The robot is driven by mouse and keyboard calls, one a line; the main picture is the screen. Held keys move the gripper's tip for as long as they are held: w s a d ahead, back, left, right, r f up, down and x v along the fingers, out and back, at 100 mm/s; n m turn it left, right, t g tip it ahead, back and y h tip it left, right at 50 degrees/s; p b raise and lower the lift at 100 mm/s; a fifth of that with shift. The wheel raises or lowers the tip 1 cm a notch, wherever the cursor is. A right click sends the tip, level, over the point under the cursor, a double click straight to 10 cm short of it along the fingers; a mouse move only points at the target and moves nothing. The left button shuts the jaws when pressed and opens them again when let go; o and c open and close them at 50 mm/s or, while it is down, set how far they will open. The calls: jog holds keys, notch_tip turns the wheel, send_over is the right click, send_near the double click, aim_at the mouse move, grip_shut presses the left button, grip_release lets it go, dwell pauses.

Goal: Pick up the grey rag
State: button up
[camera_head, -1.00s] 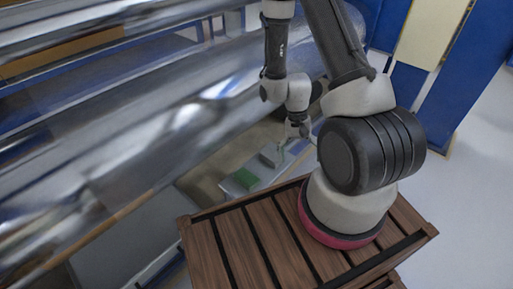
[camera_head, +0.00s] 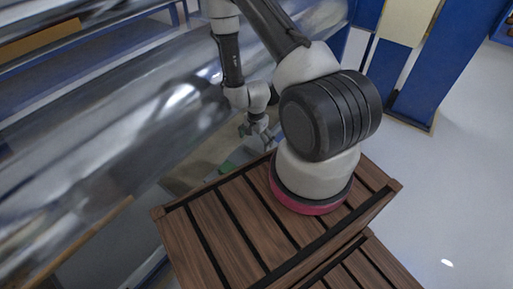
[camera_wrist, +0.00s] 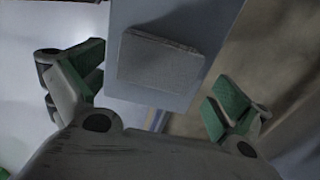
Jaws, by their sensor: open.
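The grey rag (camera_wrist: 160,60) shows in the wrist view as a flat, folded rectangle lying on a narrow pale surface (camera_wrist: 190,15). My gripper (camera_wrist: 152,92) is open, with one green-padded finger on each side of the picture. The rag lies ahead of the gripper, between the lines of the two fingers, and nothing is held. In the head view my gripper (camera_head: 258,135) is small, beside the large shiny roller. I cannot make out the rag clearly there; the gripper seems to cover it.
A green item (camera_head: 227,167) lies near the gripper, below and left of it in the head view. The long metallic roller (camera_head: 130,125) runs close along the left. Blue machine frames (camera_head: 415,90) stand at the right, with open pale floor (camera_head: 455,170) beside them.

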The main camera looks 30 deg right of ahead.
aim_at(257, 145)
notch_tip(257, 145, down, 4)
jog(key=shift+d+r, duration=0.15)
jog(key=shift+c, duration=0.2)
jog(key=c, duration=0.7)
jog(key=shift+o, duration=0.2)
jog(key=shift+r, duration=0.1)
notch_tip(257, 145, up, 10)
jog(key=shift+f, duration=0.1)
jog(key=o, duration=0.3)
jog(key=shift+c, duration=1.4)
